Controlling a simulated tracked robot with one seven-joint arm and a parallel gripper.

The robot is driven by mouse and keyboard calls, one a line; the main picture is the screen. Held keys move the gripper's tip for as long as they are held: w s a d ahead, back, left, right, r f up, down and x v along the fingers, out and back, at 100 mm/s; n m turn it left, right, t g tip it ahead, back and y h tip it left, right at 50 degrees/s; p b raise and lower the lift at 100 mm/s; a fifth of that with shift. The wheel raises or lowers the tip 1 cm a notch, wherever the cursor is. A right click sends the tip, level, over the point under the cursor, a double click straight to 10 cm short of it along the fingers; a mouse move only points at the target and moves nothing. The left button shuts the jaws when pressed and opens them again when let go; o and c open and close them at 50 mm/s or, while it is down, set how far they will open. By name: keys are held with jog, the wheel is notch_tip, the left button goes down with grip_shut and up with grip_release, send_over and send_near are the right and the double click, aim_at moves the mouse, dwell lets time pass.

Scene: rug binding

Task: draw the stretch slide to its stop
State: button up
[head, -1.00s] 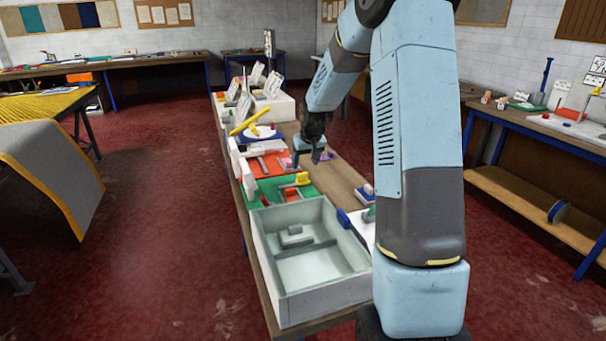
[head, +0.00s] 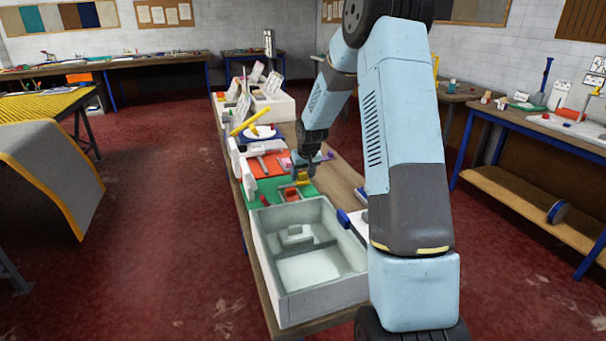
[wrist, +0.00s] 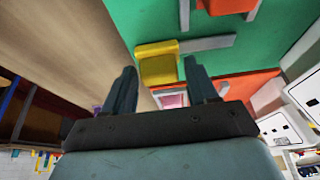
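A green board (head: 260,188) lies on the long bench and carries a yellow block (head: 303,176) and a red block (head: 290,193). In the wrist view the yellow block (wrist: 157,63) sits at the end of a grey rail (wrist: 207,43) on the green board (wrist: 150,20). The red block (wrist: 228,5) shows at the top edge. No label shows which one is the stretch slide. My gripper (head: 312,172) is just beside the yellow block. In the wrist view my gripper (wrist: 160,68) is open, with the yellow block showing between its fingertips; contact cannot be told.
A grey-white open box (head: 310,270) stands at the near end of the bench. An orange-red board (head: 262,165) lies beyond the green one. White upright pieces (head: 237,160) line the bench's left side. Bare wood (head: 340,180) lies to the right of the boards.

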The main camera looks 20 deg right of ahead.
grip_shut()
jog(key=w, duration=0.5)
jog(key=shift+w, duration=0.6)
jog(key=shift+w+r, duration=0.1)
jog(key=shift+o, duration=1.1)
grip_release()
jog(key=v, duration=1.3)
jog(key=shift+r, duration=0.15)
